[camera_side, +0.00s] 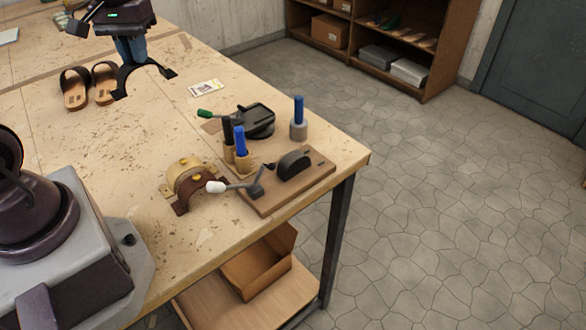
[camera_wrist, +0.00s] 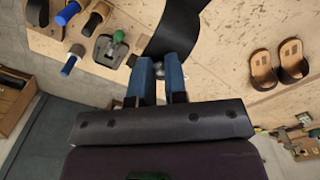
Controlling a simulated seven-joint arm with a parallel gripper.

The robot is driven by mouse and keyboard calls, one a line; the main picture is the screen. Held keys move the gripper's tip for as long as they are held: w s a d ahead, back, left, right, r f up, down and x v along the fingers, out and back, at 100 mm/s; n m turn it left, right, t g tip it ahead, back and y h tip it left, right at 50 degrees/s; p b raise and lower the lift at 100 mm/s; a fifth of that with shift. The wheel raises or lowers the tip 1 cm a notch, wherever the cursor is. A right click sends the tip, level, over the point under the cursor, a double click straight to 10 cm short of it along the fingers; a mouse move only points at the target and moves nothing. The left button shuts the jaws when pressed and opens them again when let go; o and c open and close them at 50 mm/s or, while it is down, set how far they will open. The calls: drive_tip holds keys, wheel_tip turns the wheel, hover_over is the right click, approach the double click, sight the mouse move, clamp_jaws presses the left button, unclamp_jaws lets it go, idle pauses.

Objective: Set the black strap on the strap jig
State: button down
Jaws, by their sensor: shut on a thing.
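My gripper (camera_side: 131,60) hangs over the left part of the bench, its blue fingers shut on the black strap (camera_side: 123,83). The strap is a curved dark band held above the bench with flared ends. In the wrist view it arches away beyond the fingertips (camera_wrist: 160,66), and part of the strap (camera_wrist: 178,28) runs out of the frame top. A wooden board with a black rounded hump and a white-handled lever, which looks like the strap jig (camera_side: 318,165), lies at the bench's near right corner, well apart from my gripper. No strap lies over its hump.
A dark clamp-like device (camera_side: 258,120) with a green handle stands behind the jig. Blue-handled tools (camera_side: 299,110) stand upright nearby. A beige strap (camera_side: 183,172) and a brown strap (camera_side: 184,202) lie left of the jig. Sandals (camera_side: 74,90) sit left of my gripper. The bench middle is clear.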

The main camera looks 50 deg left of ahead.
drive_tip(key=w+d+r, duration=0.2)
drive_tip(key=w+d, duration=0.6)
drive_tip(key=w, duration=0.4)
hover_over(294, 155)
drive_tip(key=a, duration=0.4)
wheel_tip(294, 155, down, 20)
drive_tip(key=shift+r, duration=0.2)
drive_tip(key=d, duration=0.2)
drive_tip(key=d+f, duration=0.1)
drive_tip(key=d, duration=0.1)
drive_tip(key=shift+s, duration=0.1)
drive_tip(key=shift+f, duration=0.15)
drive_tip(key=shift+f, duration=0.1)
drive_tip(key=c, duration=1.1)
unclamp_jaws()
drive_tip(key=shift+c, duration=0.2)
